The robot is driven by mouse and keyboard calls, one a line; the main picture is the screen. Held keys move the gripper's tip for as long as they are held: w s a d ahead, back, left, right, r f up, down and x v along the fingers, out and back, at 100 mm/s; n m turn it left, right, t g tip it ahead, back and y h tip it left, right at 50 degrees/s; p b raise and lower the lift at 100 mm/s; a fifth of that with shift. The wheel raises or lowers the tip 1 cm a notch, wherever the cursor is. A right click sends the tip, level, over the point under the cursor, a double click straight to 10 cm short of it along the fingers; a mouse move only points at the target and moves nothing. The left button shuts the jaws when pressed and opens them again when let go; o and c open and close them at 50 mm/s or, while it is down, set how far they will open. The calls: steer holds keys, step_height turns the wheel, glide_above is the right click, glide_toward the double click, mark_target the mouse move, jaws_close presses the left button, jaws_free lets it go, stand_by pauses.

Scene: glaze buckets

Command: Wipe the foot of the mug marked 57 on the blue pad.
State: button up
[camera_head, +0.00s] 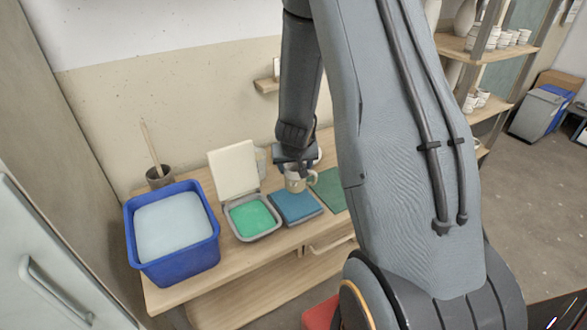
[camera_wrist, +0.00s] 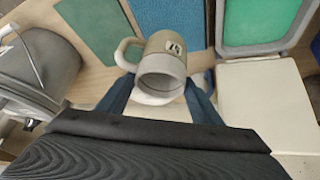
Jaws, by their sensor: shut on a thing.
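The mug (camera_head: 296,182) is pale grey-beige with a handle. In the wrist view the mug (camera_wrist: 160,72) shows its open mouth toward the camera, its handle to the left and a small label that seems to read 57 upside down. My gripper (camera_head: 294,168) is shut on the mug; in the wrist view its blue-grey fingers (camera_wrist: 160,101) lie on both sides of the body. The blue pad (camera_head: 296,207) lies on the bench just in front of and below the mug; it also shows in the wrist view (camera_wrist: 170,14). The mug's foot is hidden, so I cannot tell whether it touches anything.
Left of the pad is a grey tray (camera_head: 278,231) of green glaze with its cream lid (camera_head: 232,170) raised. A blue bucket (camera_head: 178,262) of pale liquid stands further left, a dark pot (camera_head: 160,177) behind it. A green mat (camera_head: 332,192) lies right of the pad.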

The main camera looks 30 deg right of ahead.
mark_target(300, 186)
steer(key=shift+f+b, duration=2.4)
steer(key=shift+b, duration=0.55)
steer(key=shift+a+f+b, duration=0.1)
steer(key=shift+f+b, duration=0.35)
steer(key=shift+f, duration=0.05)
steer(key=shift+w+p, duration=1.75)
steer(key=shift+s+f+b, duration=0.2)
steer(key=shift+s+b, duration=1)
steer(key=shift+s, duration=2.4)
steer(key=shift+w+r+p, duration=0.1)
steer(key=shift+w+p, duration=0.25)
steer(key=shift+w, duration=0.55)
steer(key=shift+c, duration=0.9)
steer(key=shift+w+r+p, duration=0.1)
steer(key=shift+w+p, duration=1.65)
steer(key=shift+w, duration=0.95)
steer(key=shift+s+b, duration=0.65)
steer(key=shift+s, duration=2.85)
